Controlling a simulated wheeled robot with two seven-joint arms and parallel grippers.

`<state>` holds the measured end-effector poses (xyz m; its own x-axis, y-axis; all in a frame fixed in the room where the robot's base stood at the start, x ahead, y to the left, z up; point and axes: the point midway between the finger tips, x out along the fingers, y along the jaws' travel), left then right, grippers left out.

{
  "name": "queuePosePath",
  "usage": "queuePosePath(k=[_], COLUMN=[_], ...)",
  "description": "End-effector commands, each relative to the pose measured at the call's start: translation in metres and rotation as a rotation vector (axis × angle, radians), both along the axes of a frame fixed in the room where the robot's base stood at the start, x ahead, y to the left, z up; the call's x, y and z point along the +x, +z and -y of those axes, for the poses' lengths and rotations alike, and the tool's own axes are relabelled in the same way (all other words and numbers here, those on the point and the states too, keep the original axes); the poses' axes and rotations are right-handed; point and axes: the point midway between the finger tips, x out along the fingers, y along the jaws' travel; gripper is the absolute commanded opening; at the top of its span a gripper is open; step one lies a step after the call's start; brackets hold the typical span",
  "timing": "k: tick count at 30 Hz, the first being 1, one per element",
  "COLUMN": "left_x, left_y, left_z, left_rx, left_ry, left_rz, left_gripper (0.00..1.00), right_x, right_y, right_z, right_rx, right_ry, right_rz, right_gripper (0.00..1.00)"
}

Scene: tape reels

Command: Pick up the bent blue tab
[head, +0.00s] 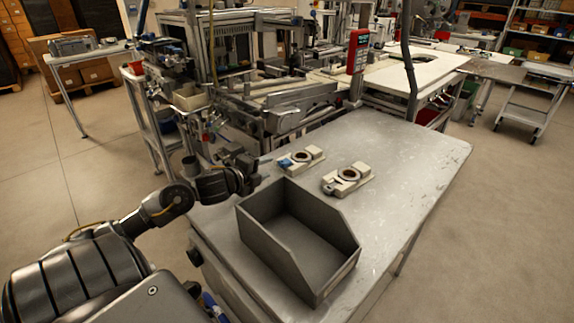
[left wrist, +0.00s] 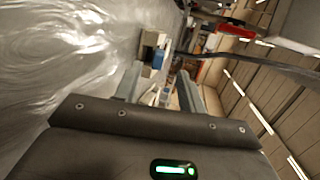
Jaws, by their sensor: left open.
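Two pale blocks with round dark-centred reels sit on the grey table. The left block (head: 306,156) has a small bright blue tab (head: 285,163) at its near left end. The right block (head: 352,178) has a darker blue-grey piece (head: 329,188) at its left end. In the left wrist view a blue piece (left wrist: 158,58) shows beyond the fingers; its bend is too small to make out. My left gripper (head: 264,160) is open and empty, just left of the left block and apart from it; its spread fingers also show in the left wrist view (left wrist: 161,80). My right gripper is out of view.
An open grey bin (head: 252,237) stands on the table (head: 400,165) in front of the blocks, close to my left arm. Machine frames (head: 285,105) border the table's back left. The table's right side is clear.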

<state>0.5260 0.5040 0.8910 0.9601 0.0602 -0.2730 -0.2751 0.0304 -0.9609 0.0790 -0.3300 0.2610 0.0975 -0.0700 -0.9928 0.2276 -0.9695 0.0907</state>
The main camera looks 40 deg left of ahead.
Motion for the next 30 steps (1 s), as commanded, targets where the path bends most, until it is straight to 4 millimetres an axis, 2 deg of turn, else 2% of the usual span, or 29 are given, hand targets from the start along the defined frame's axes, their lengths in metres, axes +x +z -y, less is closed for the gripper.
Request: queuePosePath(k=[3, 6, 10, 19, 28, 30], left_x=[0.007, 0.007, 0.016, 0.052, 0.056, 0.056], left_y=[-0.001, -0.002, -0.004, -0.017, -0.019, -0.019], left_z=[0.001, 0.001, 0.001, -0.001, -0.001, -0.001], left_rx=[0.000, 0.001, -0.001, -0.001, 0.001, 0.001], left_ry=[-0.002, -0.003, -0.002, -0.002, -0.003, -0.003], left_rz=[0.001, 0.000, 0.002, 0.002, 0.000, 0.000], left_gripper=[0.40, 0.40, 0.40, 0.40, 0.40, 0.31], right_x=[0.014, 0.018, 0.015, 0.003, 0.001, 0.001], right_y=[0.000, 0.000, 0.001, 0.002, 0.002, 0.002], right_z=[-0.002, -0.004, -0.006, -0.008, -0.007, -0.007], right_rx=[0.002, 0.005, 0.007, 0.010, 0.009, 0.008], right_ry=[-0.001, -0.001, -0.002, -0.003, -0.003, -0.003], right_rz=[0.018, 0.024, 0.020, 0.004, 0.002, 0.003], right_gripper=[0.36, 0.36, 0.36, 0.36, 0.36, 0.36])
